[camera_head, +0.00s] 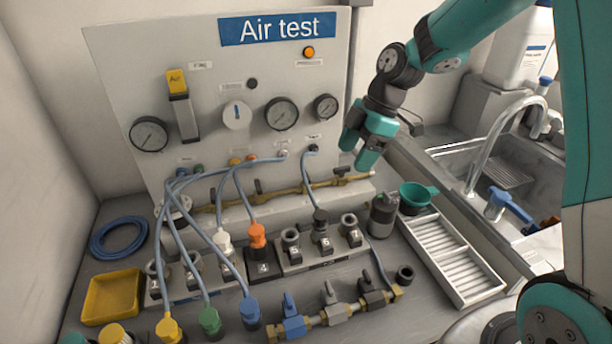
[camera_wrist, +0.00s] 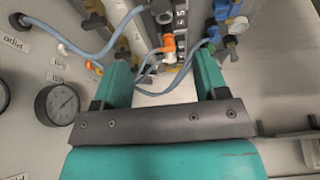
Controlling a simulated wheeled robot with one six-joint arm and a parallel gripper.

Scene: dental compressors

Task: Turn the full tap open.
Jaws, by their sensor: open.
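A row of three small taps stands at the front of the bench: a blue tap (camera_head: 291,318), a grey tap (camera_head: 332,302) and a dark tap (camera_head: 371,290), joined by brass fittings. Their lever handles point upward. I cannot read any label that marks one as the full tap. A brass pipe (camera_head: 262,196) with small fittings runs along the foot of the panel. My gripper (camera_head: 368,158) hangs at the panel's right side, above and behind the taps. It is open and empty; in the wrist view its two teal fingers (camera_wrist: 163,75) are apart, with blue hoses beyond them.
The "Air test" panel (camera_head: 215,80) carries gauges and blue hoses. Numbered sockets (camera_head: 320,246), coloured hose plugs, a yellow tray (camera_head: 112,297) and a white ribbed tray (camera_head: 452,262) crowd the bench.

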